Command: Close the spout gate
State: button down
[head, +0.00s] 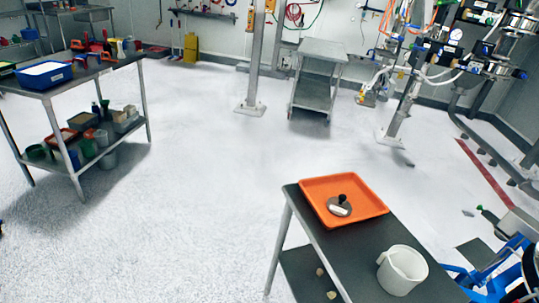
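I cannot make out a spout gate for certain. At the lower right edge, part of a blue-framed machine (487,280) shows, cut off by the picture edge. Just above it is a grey metal part (515,226) with a thin dark rod that ends in a green tip (480,208). I cannot tell whether these belong to the sifter or its gate, or whether the gate is open or shut. My gripper is not in view.
A dark-topped table (330,245) at the front holds an orange tray (318,190) and a white jug (402,270). A loaded workbench (115,72) stands at left, a grey cart (322,50) at the back. Piping equipment (455,55) fills the upper right. The middle floor is clear.

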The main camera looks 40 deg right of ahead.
aim_at(490, 217)
jog(key=z, duration=0.05)
jog(key=i, duration=4.25)
jog(key=z, duration=4.05)
jog(key=i, duration=1)
